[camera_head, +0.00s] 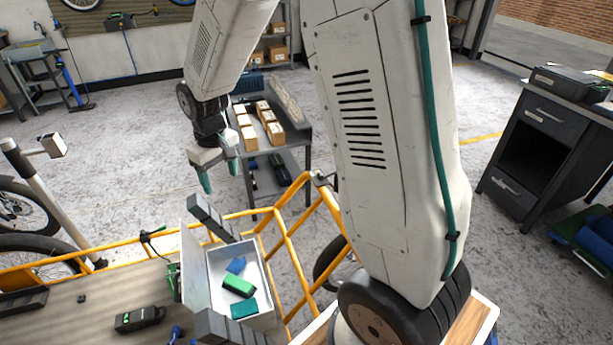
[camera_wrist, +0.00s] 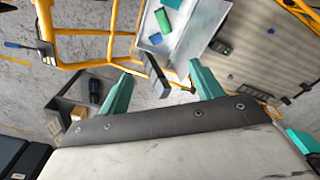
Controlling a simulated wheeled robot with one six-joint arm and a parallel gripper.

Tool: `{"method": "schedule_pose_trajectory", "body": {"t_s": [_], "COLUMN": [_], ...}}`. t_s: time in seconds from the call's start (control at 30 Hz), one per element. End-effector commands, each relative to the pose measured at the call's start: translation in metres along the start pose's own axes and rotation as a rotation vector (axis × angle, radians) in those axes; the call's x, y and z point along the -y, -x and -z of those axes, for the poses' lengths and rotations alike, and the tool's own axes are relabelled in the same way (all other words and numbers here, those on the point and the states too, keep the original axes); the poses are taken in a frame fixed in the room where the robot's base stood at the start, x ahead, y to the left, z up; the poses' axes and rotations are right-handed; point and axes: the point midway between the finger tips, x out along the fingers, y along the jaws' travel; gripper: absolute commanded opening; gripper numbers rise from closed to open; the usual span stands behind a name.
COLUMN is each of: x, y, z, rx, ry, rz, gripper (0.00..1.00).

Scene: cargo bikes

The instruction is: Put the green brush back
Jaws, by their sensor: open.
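A bright green block-shaped item (camera_head: 238,287), which I take for the green brush, lies in an open white box (camera_head: 268,292) on the cargo bike's bed. No bristles can be made out.
Yellow rails (camera_head: 290,250) edge the cargo bed. A dark grey bar (camera_head: 213,217) rises by the box's far edge. A black device (camera_head: 139,319) lies left of the box on the bed. A grey cart (camera_head: 291,128) with small cartons stands behind my gripper.

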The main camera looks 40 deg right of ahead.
Motion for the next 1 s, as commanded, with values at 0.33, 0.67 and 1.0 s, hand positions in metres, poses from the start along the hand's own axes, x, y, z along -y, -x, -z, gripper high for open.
{"method": "schedule_pose_trajectory", "body": {"t_s": [0.33,0.67,1.0], "x": [0.016,0.036,0.044], "y": [0.131,0.179,0.182], "z": [-0.12,-0.243,-0.285], "rx": [-0.036,-0.057,-0.059], "ry": [-0.091,-0.173,-0.202], "rz": [-0.007,-0.01,-0.01], "gripper": [0.65,0.65,0.65]}}
